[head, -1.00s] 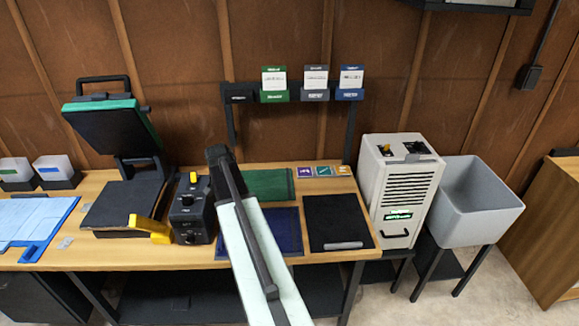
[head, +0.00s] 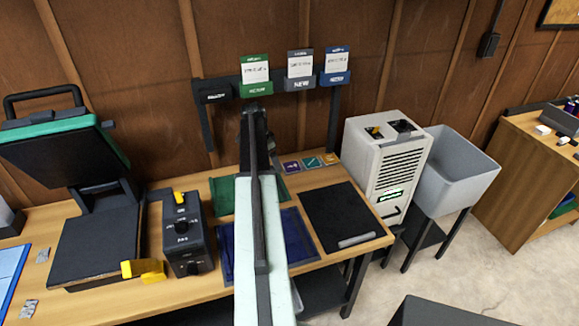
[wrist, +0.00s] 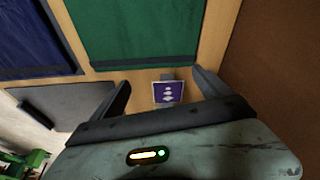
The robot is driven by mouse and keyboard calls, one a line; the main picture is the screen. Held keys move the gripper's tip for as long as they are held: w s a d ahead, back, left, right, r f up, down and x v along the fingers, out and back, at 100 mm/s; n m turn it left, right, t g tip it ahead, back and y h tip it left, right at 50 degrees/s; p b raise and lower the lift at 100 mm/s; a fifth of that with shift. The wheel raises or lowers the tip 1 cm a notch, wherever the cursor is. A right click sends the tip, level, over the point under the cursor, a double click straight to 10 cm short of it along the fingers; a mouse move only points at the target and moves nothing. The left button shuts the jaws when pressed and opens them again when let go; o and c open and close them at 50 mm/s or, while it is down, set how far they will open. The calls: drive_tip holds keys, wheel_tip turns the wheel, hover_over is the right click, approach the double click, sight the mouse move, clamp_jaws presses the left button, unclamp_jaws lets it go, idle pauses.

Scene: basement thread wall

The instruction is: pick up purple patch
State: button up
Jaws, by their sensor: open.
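The purple patch (head: 291,167) lies at the back of the wooden bench, leftmost in a row with a teal patch (head: 312,162) and an orange patch (head: 329,159). In the wrist view the purple patch (wrist: 168,92) shows a white design and sits between the two fingers of my gripper (wrist: 163,88). The fingers are apart, with nothing held. In the head view my arm reaches over the bench and hides most of the gripper, just left of the patches.
A green cloth (wrist: 134,30) and a blue cloth (wrist: 32,38) lie near the patch. A black mat (head: 345,215) lies in front of the patches. The wooden wall (wrist: 275,70) rises close behind. A heat press (head: 95,220) and black control box (head: 187,232) stand left.

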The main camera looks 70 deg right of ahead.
approach(291, 166)
wheel_tip(291, 166, down, 2)
drive_tip(key=w, duration=0.1)
drive_tip(key=shift+s+d+f, duration=0.1)
drive_tip(key=shift+f, duration=0.25)
drive_tip(key=shift+s+r, duration=0.1)
drive_tip(key=shift+s, duration=0.05)
drive_tip(key=shift+s+d, duration=0.1)
drive_tip(key=shift+s, duration=0.15)
drive_tip(key=b+x, duration=0.5)
drive_tip(key=shift+s+d, duration=0.1)
drive_tip(key=shift+d, duration=0.05)
drive_tip(key=c, duration=1.4)
